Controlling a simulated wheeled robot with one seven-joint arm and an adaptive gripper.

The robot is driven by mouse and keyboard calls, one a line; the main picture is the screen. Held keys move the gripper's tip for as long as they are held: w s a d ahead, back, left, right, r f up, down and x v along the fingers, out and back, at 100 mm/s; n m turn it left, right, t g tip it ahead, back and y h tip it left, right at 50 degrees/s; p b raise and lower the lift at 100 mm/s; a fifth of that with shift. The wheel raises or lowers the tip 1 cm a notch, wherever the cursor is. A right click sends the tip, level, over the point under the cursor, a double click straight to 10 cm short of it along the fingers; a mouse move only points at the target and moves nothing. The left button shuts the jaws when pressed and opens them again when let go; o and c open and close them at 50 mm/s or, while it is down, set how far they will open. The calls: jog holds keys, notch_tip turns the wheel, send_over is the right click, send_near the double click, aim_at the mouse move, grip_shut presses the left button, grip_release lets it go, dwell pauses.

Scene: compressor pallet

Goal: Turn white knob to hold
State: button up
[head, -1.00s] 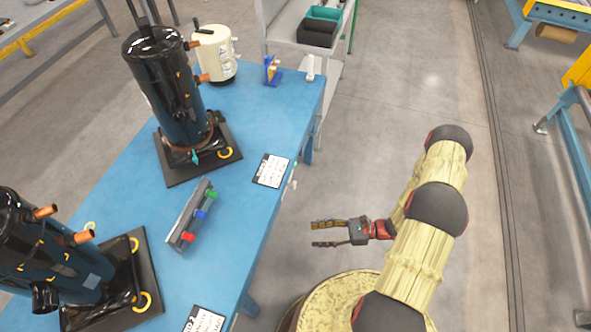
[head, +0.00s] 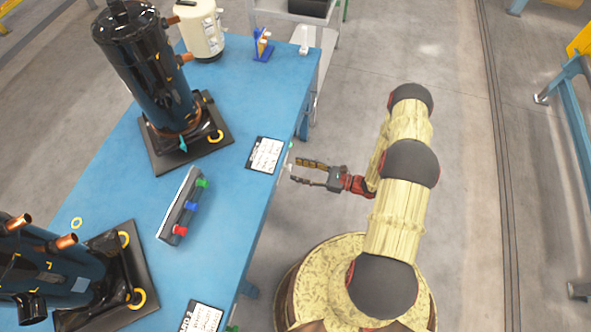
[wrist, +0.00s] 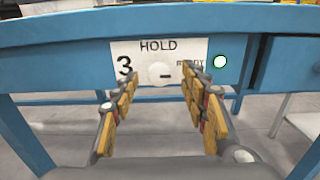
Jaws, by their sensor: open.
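The white knob (wrist: 157,70) is a round white dial on a white plate (wrist: 137,51) on the table's side face, in the wrist view. The plate reads HOLD above the knob, 3 at left, and a word that looks like READY at right, partly covered by a finger. A short dark mark on the knob lies horizontal, toward its right side. My gripper (wrist: 158,82) is open and empty, its fingers on either side of the knob in the picture. I cannot tell any contact. In the head view, my gripper (head: 297,171) is at the blue table's right edge.
A green-and-white round button (wrist: 220,62) sits right of the plate. The blue table (head: 230,110) bears black compressors (head: 150,70), a cream tank (head: 203,32), a bar with coloured knobs (head: 180,205) and a printed card (head: 265,155).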

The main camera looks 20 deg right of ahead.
jog(key=shift+x, duration=0.95)
jog(key=shift+c, duration=1.3)
jog(key=c, duration=0.9)
